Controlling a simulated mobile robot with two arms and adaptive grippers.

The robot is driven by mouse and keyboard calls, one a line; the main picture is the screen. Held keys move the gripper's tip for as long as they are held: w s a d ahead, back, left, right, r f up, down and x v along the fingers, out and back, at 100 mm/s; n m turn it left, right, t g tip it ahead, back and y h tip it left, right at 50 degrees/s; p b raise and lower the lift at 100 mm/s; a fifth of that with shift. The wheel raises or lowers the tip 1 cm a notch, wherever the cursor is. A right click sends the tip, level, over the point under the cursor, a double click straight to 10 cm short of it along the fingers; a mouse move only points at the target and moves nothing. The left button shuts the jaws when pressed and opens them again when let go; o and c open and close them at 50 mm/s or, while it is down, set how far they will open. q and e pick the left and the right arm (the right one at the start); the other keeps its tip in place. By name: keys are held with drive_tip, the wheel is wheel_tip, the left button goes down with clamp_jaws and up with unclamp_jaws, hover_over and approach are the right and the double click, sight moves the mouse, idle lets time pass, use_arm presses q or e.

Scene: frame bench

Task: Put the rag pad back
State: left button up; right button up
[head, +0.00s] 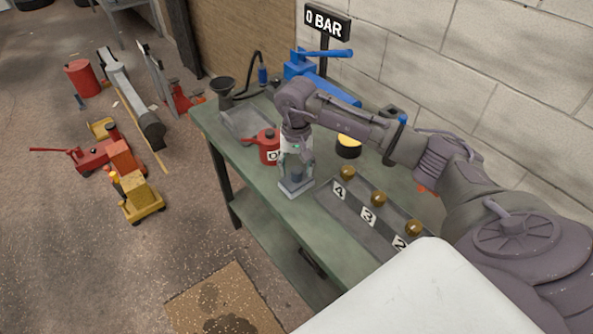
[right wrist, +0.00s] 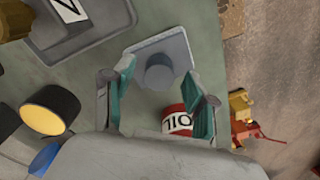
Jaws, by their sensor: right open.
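A light blue-grey square pad (head: 297,188) with a round blue-grey knob on top lies flat on the green bench, and looks like the rag pad. It also shows in the right wrist view, the square base (right wrist: 176,46) with its knob (right wrist: 160,73). My right gripper (head: 296,168) points down right above the pad. In the right wrist view the gripper (right wrist: 159,72) is open, with its teal fingers apart on either side of the knob. I cannot tell whether they touch it. My left gripper is not in view.
A red oil can (head: 268,146) stands close beside the pad. A grey tray (head: 350,224) with numbered labels and brass knobs lies to the right. A shallow grey tray (head: 243,122), a black-and-yellow tin (head: 349,146) and a blue vise-like tool (head: 322,76) stand farther back.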

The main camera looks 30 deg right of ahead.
sight(296, 170)
wheel_tip(296, 170, up, 11)
drive_tip(key=b, duration=0.1)
drive_tip(key=shift+f+b, duration=0.2)
drive_tip(key=shift+b, duration=0.1)
idle(0.4)
